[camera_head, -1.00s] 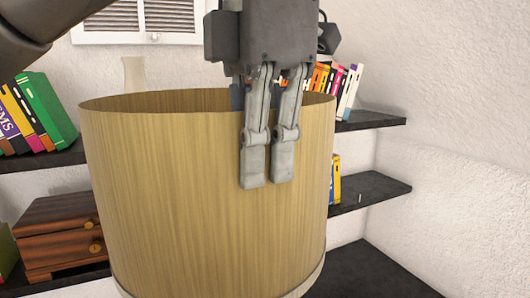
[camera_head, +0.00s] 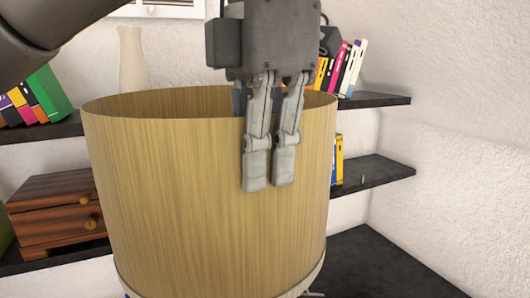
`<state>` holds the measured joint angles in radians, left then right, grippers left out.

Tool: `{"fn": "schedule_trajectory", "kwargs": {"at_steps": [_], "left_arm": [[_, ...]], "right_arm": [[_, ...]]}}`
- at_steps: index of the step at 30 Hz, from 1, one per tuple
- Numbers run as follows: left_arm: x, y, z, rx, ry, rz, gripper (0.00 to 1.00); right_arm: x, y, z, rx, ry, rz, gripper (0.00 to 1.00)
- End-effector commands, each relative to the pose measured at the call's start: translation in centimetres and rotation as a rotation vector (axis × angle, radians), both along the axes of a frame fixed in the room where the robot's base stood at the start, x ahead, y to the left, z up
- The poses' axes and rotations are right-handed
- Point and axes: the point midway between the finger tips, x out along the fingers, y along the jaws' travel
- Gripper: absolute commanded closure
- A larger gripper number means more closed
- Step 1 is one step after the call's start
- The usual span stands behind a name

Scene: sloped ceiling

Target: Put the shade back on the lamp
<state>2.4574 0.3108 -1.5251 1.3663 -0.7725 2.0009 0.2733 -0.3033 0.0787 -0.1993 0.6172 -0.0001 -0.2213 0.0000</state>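The lampshade (camera_head: 190,190) is a large, open-topped drum with a wood-grain tan surface and a pale lower edge. It fills the middle of the head view and looks close to upright. My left gripper (camera_head: 270,186) comes down over its near right rim. Two grey fingers lie against the outside wall, and a darker finger part shows inside the rim. The gripper is shut on the shade wall. The lamp itself cannot be made out; whatever is below the shade is mostly hidden. My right gripper is not in view.
Dark shelves (camera_head: 372,178) stand behind, with books (camera_head: 345,66) at the right and more books (camera_head: 35,95) at the left. A pale vase (camera_head: 132,62) and a wooden drawer box (camera_head: 55,210) are also behind the shade. A white wall (camera_head: 450,160) bounds the right.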

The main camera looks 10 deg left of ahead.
Motion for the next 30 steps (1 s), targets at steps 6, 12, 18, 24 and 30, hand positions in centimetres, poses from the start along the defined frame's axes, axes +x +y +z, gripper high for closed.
{"fn": "schedule_trajectory", "kwargs": {"at_steps": [6,12,18,24,30], "left_arm": [[0.0,0.0,-1.6,0.000,-0.001,0.000,1.00],[0.0,0.0,-2.8,0.000,-0.001,0.001,1.00],[0.0,0.0,-4.0,0.001,-0.001,0.000,1.00],[0.0,0.0,-5.2,-0.001,-0.001,-0.001,1.00],[0.0,0.0,-6.4,0.000,-0.001,0.001,1.00]], "right_arm": [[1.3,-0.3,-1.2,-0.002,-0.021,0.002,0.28],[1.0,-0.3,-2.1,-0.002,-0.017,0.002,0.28],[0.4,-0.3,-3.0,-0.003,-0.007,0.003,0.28],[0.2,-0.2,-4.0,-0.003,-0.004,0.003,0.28],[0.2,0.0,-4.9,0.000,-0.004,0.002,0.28]]}}
